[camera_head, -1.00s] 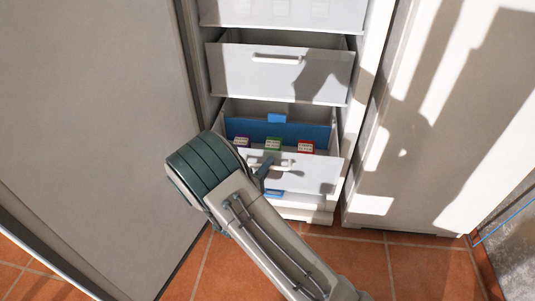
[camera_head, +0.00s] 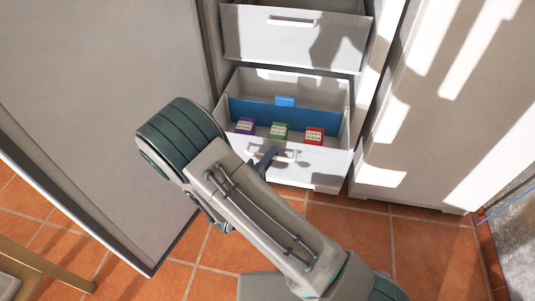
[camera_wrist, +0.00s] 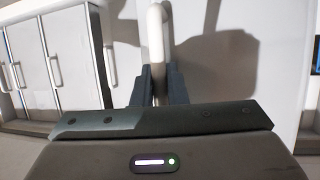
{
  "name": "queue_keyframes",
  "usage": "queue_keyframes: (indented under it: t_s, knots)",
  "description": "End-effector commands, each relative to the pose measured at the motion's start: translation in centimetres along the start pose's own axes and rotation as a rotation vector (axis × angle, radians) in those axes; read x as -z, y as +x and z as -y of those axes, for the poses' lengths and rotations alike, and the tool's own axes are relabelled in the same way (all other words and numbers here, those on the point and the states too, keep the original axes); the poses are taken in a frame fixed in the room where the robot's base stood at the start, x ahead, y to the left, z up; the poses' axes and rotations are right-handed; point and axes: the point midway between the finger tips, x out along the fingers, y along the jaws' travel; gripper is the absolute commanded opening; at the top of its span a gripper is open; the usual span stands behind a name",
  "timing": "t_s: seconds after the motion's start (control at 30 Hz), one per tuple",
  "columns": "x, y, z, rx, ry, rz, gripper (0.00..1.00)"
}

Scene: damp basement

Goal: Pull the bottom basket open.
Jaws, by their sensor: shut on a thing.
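The bottom basket (camera_head: 315,163) is a white drawer low in the open cabinet. It is pulled out, and its inside shows in the head view. My gripper (camera_head: 264,160) is at the white handle on the basket's front. In the wrist view, my gripper's dark fingers (camera_wrist: 158,86) are shut on the white handle (camera_wrist: 156,40), one on each side.
A closed-front upper drawer (camera_head: 292,40) with a handle is above. The open cabinet door (camera_head: 90,110) stands at the left. A white cabinet (camera_head: 440,110) stands at the right. Tiled floor (camera_head: 330,225) in front is clear apart from my arm.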

Motion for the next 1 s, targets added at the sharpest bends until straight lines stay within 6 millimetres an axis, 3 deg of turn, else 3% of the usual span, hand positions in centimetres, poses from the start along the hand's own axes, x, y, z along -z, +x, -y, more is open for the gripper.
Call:
queue_keyframes:
  t_s: [0.27,0.3,0.67,0.83,1.0]
  knots:
    - [0.1,-0.1,0.0,0.002,0.002,-0.004,0.00]
    - [0.2,-0.1,0.0,0.002,0.002,-0.004,0.21]
    - [0.1,-0.4,0.0,0.001,0.001,-0.002,0.21]
    - [0.2,-2.7,-0.1,0.002,0.000,-0.007,0.21]
    - [0.2,-6.7,-0.1,0.002,0.001,-0.009,0.21]
